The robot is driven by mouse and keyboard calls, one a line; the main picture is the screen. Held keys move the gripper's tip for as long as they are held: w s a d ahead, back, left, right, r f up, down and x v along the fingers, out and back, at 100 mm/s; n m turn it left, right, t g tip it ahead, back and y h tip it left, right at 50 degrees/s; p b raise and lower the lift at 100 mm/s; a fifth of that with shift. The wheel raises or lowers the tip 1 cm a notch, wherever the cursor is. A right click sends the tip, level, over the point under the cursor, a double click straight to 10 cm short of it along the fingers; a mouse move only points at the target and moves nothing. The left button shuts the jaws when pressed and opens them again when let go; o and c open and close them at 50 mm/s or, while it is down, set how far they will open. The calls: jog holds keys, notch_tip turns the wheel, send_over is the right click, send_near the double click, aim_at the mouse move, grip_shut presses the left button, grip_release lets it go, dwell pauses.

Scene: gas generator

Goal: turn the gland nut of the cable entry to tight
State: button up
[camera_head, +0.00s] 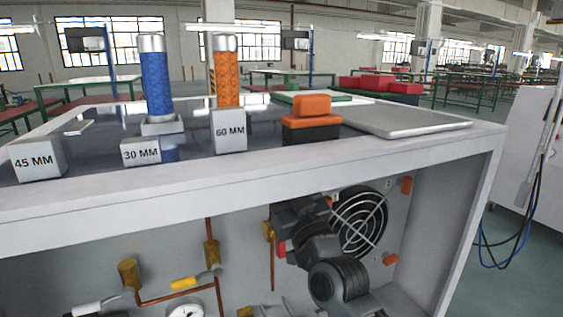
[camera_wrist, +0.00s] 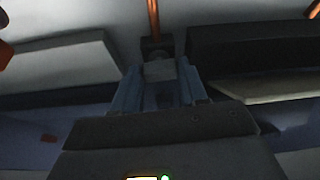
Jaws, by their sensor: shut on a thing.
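In the wrist view, my gripper (camera_wrist: 159,80) has its two blue-grey fingers on either side of a small grey block-like part (camera_wrist: 160,69), which appears to be the gland nut. The fingers are shut on it. A dark fitting (camera_wrist: 154,45) sits just beyond it, and an orange-copper cable or pipe (camera_wrist: 153,17) runs up from there. The picture is dim, so the nut's thread and any gap behind it cannot be made out. In the head view, my dark arm reaches into the open cabinet below the top, and the gripped nut cannot be made out there.
The cabinet's back panel carries a fan grille (camera_head: 359,222), brass fittings (camera_head: 129,274) with copper pipes, and a yellow-handled valve (camera_head: 186,283). The cabinet top edge (camera_head: 240,173) overhangs my arm. Blue (camera_head: 155,80) and orange (camera_head: 226,78) cylinders and labelled blocks stand on top.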

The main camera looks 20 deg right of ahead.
jog(key=shift+a+m+g+h+p, duration=0.15)
jog(key=shift+m+h+p, duration=0.7)
jog(key=shift+m+p, duration=1.25)
jog(key=shift+a+m+g+h+p, duration=0.15)
jog(key=shift+m+h+p, duration=0.9)
jog(key=shift+p, duration=1.8)
jog(key=shift+m+g+h+p, duration=0.2)
jog(key=shift+m+h+p, duration=0.4)
jog(key=shift+m+p, duration=1.6)
jog(key=shift+p, duration=0.35)
jog(key=o, duration=1.1)
jog(key=shift+c, duration=0.2)
jog(key=shift+s, duration=0.1)
jog(key=v, duration=0.7)
jog(key=shift+s+b, duration=0.25)
jog(key=shift+b, duration=0.1)
